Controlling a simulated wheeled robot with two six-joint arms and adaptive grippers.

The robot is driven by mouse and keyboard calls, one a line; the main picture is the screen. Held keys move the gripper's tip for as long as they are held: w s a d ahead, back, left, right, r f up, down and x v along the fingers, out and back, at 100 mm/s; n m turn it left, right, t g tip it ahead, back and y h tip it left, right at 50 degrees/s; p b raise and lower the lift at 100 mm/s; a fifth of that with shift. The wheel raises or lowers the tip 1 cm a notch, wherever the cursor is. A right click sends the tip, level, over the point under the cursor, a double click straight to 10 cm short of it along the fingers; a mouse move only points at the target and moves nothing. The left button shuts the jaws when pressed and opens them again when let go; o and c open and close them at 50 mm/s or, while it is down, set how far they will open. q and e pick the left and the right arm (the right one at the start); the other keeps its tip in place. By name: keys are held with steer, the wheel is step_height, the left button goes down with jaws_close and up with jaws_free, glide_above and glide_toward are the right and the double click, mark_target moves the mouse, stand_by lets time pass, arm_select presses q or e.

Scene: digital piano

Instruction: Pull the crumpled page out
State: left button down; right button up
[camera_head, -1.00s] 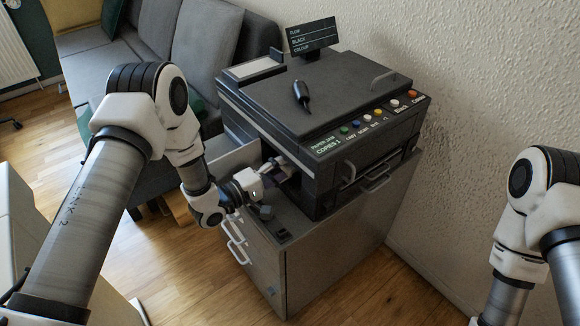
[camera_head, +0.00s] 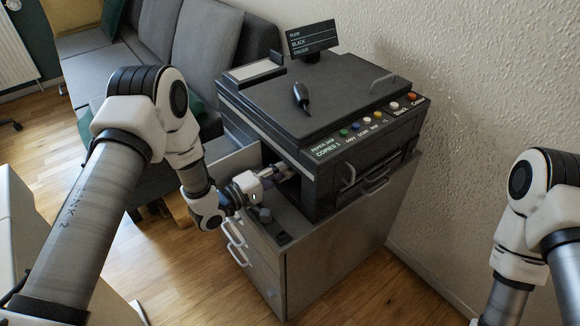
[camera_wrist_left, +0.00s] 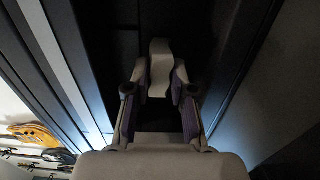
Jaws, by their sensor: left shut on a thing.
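The copier (camera_head: 318,110) is a dark grey machine on a cabinet, its left side open. My left gripper (camera_head: 285,172) reaches into this side opening, its fingertips partly hidden in shadow. In the left wrist view, my left gripper (camera_wrist_left: 160,88) is shut on a pale crumpled page (camera_wrist_left: 160,58), which sits between its fingers inside the dark slot. The page's far end is lost in the dark, and the page cannot be made out in the head view. My right gripper is out of view; only part of my right arm shows at the right edge.
The side door (camera_head: 235,160) stands open behind my left wrist. Dark slot walls run close along both sides in the wrist view. A black handheld object (camera_head: 301,96) lies on the lid. A display (camera_head: 312,37) stands at the back. Open floor lies left of the cabinet (camera_head: 300,275).

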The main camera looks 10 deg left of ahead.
arm_select(q)
steer(key=shift+p+v, duration=0.85)
steer(key=shift+v, duration=1.4)
steer(key=shift+p+v, duration=0.5)
steer(key=shift+v, duration=0.5)
steer(key=shift+p+v, duration=0.55)
steer(key=shift+v, duration=0.95)
